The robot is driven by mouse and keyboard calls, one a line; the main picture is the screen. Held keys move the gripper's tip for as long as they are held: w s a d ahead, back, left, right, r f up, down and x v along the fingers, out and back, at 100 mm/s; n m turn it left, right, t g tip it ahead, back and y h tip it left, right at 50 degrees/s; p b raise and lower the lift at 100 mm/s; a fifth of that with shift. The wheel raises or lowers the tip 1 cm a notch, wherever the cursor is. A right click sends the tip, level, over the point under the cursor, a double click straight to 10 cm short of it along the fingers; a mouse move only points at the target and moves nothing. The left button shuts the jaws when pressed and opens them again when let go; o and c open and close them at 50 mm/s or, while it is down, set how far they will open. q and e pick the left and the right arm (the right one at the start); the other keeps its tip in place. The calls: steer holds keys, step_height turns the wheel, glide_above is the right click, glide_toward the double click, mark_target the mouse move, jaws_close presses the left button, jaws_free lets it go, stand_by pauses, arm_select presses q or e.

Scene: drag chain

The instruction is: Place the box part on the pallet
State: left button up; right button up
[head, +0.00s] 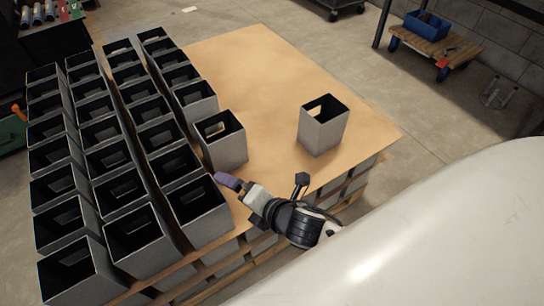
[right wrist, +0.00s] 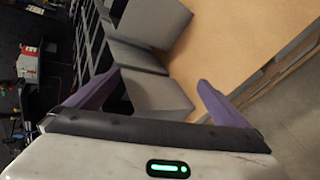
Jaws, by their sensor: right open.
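Grey open-topped box parts with a cutout stand in tight rows (head: 107,160) on the left of the tan board that tops the pallet stack (head: 262,75). One box part (head: 221,141) stands upright at the right edge of these rows. Another box part (head: 324,126) stands upright alone on the board, farther right. My right gripper (head: 228,181) is at the board's near edge, beside the near boxes. In the right wrist view its purple fingers (right wrist: 158,92) are apart, with grey box surfaces (right wrist: 150,92) beyond them; contact cannot be told. My left gripper is not in view.
More boxes show in a layer under the board's near edge. The board's middle and far part are bare. A low wooden dolly (head: 436,45) with a blue bin (head: 427,24) stands on the floor at the back right. Dark shelving is at the far left.

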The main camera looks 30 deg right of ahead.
steer(key=s+f+m+g, duration=0.1)
steer(key=s+f+m, duration=0.1)
steer(key=s+m, duration=0.5)
steer(key=s+f+m+g, duration=0.1)
steer(key=s+f+m, duration=0.2)
steer(key=s+m, duration=0.4)
steer(key=m, duration=0.7)
steer(key=shift+s+d+f+m, duration=0.25)
steer(key=shift+s+d+m, duration=0.05)
steer(key=shift+s+m, duration=0.1)
